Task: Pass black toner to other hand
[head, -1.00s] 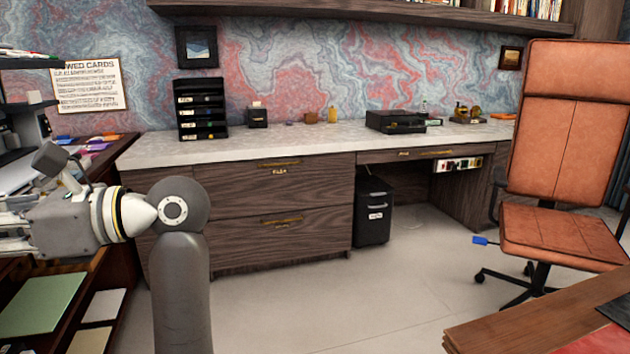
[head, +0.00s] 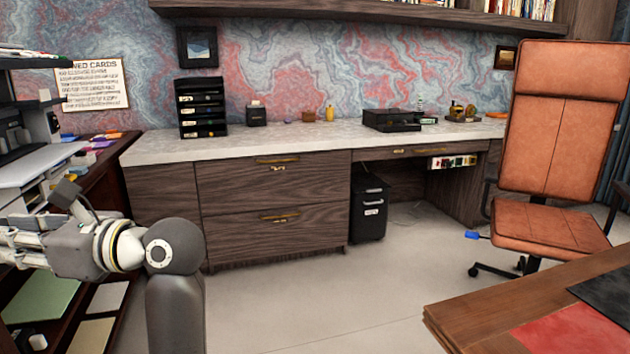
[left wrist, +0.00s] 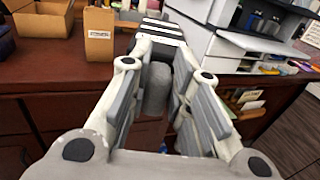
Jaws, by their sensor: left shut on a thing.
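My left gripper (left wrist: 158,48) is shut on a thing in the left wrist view. A dark grey, rounded body, likely the black toner (left wrist: 157,88), lies between its fingers. A black-and-white striped part shows beyond it at the fingertips; I cannot tell whether it belongs to the same thing. In the head view my left gripper (head: 22,245) is at the left edge, pointing left, and its fingertips are cut off or hidden. My right gripper shows in neither view.
A dark wooden shelf unit (left wrist: 60,100) is close in front of the left gripper. A white printer (left wrist: 243,42) and cardboard box (left wrist: 45,18) stand on it. A wooden table (head: 500,310) is at the lower right, an orange chair (head: 565,100) behind it. The floor between is clear.

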